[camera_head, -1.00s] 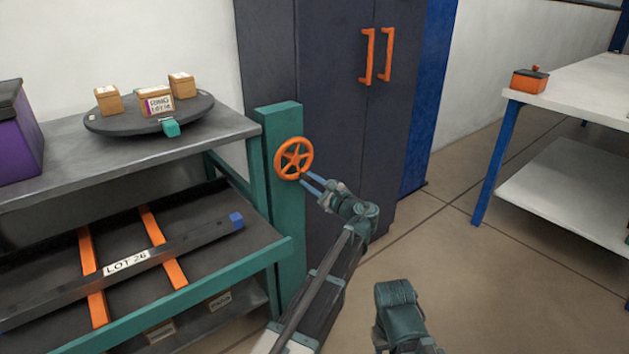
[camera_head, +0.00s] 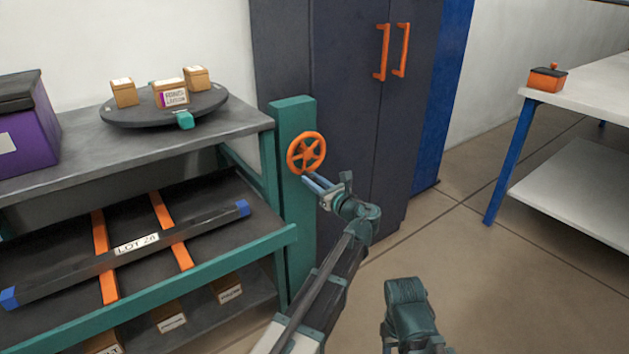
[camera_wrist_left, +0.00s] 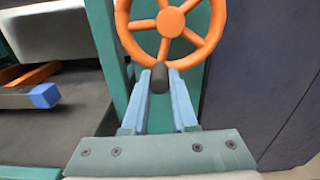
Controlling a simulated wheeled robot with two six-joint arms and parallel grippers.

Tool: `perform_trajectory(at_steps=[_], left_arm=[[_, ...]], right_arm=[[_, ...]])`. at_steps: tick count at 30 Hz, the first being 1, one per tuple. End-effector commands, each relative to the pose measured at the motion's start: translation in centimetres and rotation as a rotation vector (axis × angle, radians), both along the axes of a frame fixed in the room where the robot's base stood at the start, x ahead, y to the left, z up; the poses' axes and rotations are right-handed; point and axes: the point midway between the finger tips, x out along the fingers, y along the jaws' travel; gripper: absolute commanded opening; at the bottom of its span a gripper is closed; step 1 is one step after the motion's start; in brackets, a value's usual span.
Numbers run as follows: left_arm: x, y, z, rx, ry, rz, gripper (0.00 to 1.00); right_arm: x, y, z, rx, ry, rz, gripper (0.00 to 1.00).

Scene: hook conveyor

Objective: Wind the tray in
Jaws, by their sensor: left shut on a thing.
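The orange handwheel (camera_head: 306,152) is mounted on a green post (camera_head: 295,220) at the end of the shelf unit. It also shows in the left wrist view (camera_wrist_left: 171,21). My left gripper (camera_head: 306,178) is at the wheel's bottom, its fingers shut on the dark handwheel knob (camera_wrist_left: 159,78). A long dark bar labelled LOT 28 (camera_head: 200,230), with blue ends, lies across two orange strips (camera_head: 101,237) on the lower shelf. I cannot tell which part is the tray. My right gripper is out of view.
A round dark turntable (camera_head: 135,113) with small boxes and a purple bin (camera_head: 28,128) stand on the upper shelf (camera_head: 235,125). A dark cabinet (camera_head: 345,80) is behind the wheel. A white table (camera_head: 590,95) is at right, with open floor between.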

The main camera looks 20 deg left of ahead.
Motion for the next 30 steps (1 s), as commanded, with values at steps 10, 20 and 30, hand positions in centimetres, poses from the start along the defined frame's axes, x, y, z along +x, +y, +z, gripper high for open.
perform_trajectory(at_steps=[10, 20, 30], left_arm=[[-0.14, 0.02, -0.05, 0.004, 0.007, 0.001, 0.0], [-0.1, 0.03, -0.02, 0.004, 0.006, 0.001, 0.56], [-0.2, 0.03, -0.01, 0.004, 0.006, 0.001, 0.56]], right_arm=[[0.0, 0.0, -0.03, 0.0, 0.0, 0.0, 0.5], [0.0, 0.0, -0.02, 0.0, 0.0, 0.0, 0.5], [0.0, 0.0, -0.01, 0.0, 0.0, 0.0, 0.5]])
